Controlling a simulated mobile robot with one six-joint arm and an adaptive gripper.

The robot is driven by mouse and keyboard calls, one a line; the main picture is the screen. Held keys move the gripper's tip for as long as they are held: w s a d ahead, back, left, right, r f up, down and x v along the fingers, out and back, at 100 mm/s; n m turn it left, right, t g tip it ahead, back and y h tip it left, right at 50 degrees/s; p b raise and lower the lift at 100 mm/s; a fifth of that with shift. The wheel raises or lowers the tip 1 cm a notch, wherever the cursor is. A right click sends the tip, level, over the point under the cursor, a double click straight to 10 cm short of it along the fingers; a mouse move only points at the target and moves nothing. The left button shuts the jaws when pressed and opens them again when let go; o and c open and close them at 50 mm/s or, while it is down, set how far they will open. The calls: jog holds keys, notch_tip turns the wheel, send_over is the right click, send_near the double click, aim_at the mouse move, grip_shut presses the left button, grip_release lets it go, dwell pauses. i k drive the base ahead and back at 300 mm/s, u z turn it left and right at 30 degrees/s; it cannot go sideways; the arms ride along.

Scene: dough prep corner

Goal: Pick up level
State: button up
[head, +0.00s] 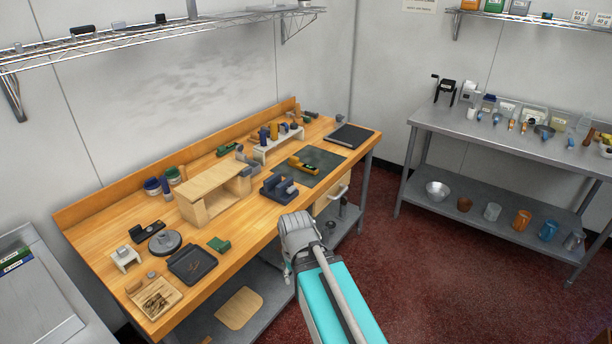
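A small yellow and dark piece with a green part (302,165) lies on the dark mat (325,160) toward the right of the wooden workbench. It looks like the level, but it is too small to be sure. A dark blue block-like tool (279,188) sits just in front of it, near the bench's front edge. My arm rises from the bottom of the head view, and its grey joint is in front of the bench edge. The fingers of my gripper do not show, so what they hold is hidden.
A wooden stand (208,191) occupies the bench middle, with a white riser (278,146) holding small items behind the mat. A steel table (500,135) stands right, beyond clear red floor (430,270).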

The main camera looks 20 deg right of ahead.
aim_at(293, 162)
jog(key=k, duration=0.55)
jog(key=z, duration=0.45)
jog(key=i, duration=0.75)
jog(key=z, duration=0.55)
jog(key=i, duration=0.85)
jog(key=u, duration=0.4)
jog(key=i, duration=0.7)
jog(key=u, duration=0.6)
